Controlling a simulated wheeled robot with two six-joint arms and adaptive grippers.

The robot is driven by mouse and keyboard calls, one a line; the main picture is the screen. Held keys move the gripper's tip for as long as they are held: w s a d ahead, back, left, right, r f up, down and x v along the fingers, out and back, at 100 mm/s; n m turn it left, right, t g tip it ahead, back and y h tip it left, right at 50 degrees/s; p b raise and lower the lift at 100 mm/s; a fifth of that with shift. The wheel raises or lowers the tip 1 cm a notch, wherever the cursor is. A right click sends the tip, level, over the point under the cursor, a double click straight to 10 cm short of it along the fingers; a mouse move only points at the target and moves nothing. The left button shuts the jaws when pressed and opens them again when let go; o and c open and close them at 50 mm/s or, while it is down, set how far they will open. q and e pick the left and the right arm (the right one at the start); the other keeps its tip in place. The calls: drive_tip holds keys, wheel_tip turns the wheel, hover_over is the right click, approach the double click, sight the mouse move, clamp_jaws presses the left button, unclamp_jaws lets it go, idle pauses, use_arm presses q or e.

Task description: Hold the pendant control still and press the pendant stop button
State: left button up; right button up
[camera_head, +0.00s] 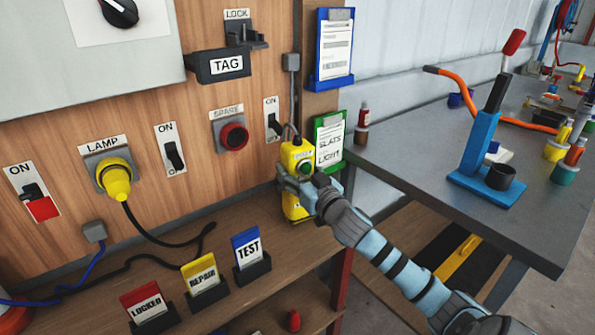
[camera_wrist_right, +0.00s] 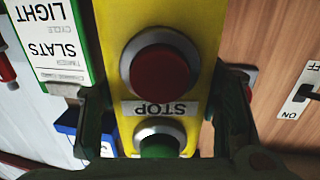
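The yellow pendant control (camera_head: 296,154) hangs upright from a grey cable at the right edge of the wooden panel. My right gripper (camera_head: 305,187) is at its middle, covering part of its front. In the right wrist view the pendant (camera_wrist_right: 200,25) fills the space between the fingers of my right gripper (camera_wrist_right: 165,105), which look closed on its two sides. The red stop button (camera_wrist_right: 160,72) has a pale ring and an upside-down STOP label (camera_wrist_right: 160,108). A green button (camera_wrist_right: 158,150) sits beside that label, partly hidden by the gripper. My left gripper is in neither view.
A green-framed card (camera_head: 329,140) hangs just right of the pendant. A switch (camera_head: 272,120) is to its left. A grey workbench (camera_head: 430,140) with a blue stand (camera_head: 480,145) is at the right. Tag cards, including TEST (camera_head: 247,249), stand on the shelf below.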

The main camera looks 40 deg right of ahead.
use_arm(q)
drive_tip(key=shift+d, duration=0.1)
use_arm(e)
drive_tip(key=c, duration=0.6)
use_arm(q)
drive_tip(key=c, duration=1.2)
use_arm(e)
drive_tip(key=shift+c, duration=0.3)
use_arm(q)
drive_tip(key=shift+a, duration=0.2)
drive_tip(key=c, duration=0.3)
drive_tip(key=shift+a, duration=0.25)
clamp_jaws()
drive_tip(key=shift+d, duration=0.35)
